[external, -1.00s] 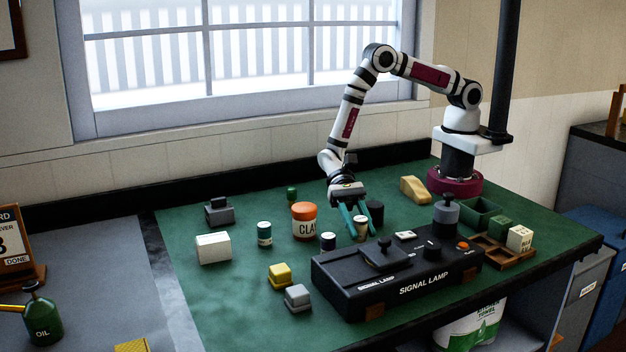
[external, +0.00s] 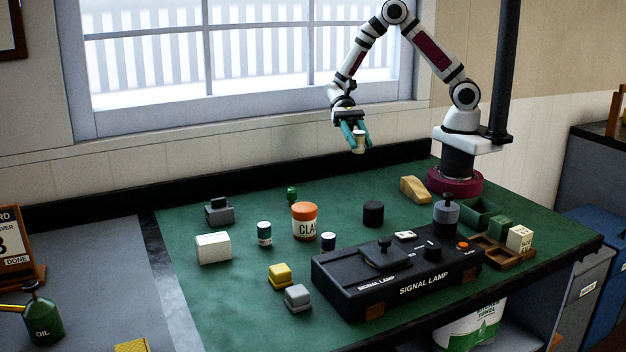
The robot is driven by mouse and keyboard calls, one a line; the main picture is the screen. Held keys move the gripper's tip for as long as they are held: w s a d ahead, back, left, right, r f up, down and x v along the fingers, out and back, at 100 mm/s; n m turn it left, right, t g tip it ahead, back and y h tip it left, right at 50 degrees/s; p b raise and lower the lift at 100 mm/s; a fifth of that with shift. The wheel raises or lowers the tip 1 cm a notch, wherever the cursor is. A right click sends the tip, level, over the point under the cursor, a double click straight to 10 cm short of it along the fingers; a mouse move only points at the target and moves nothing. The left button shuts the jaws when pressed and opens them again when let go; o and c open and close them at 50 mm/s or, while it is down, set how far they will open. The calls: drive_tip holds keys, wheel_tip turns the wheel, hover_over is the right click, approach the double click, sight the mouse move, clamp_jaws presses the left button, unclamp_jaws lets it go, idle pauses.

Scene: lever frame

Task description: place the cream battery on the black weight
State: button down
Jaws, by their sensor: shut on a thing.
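The cream battery (external: 359,144) is a small pale cylinder with a darker top edge. My gripper (external: 358,136), with teal fingers, is shut on it and holds it roughly upright, high above the bench. A short black cylinder, which looks like the black weight (external: 373,214), stands on the green mat below and slightly right of the gripper in the picture. Its top is bare and nothing touches it.
The black signal lamp box (external: 340,283) lies in front of the weight. An orange-lidded clay jar (external: 304,222) and a small dark battery (external: 328,242) stand to the left. Green mat around the weight is clear.

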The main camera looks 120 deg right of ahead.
drive_tip(key=s, duration=0.2)
hover_over(374, 204)
wheel_tip(374, 204, down, 6)
drive_tip(key=shift+r, duration=0.1)
wheel_tip(374, 204, down, 3)
drive_tip(key=shift+a+f, duration=0.1)
drive_tip(key=shift+f, duration=0.45)
drive_tip(key=shift+f, duration=0.15)
drive_tip(key=c, duration=0.5)
unclamp_jaws()
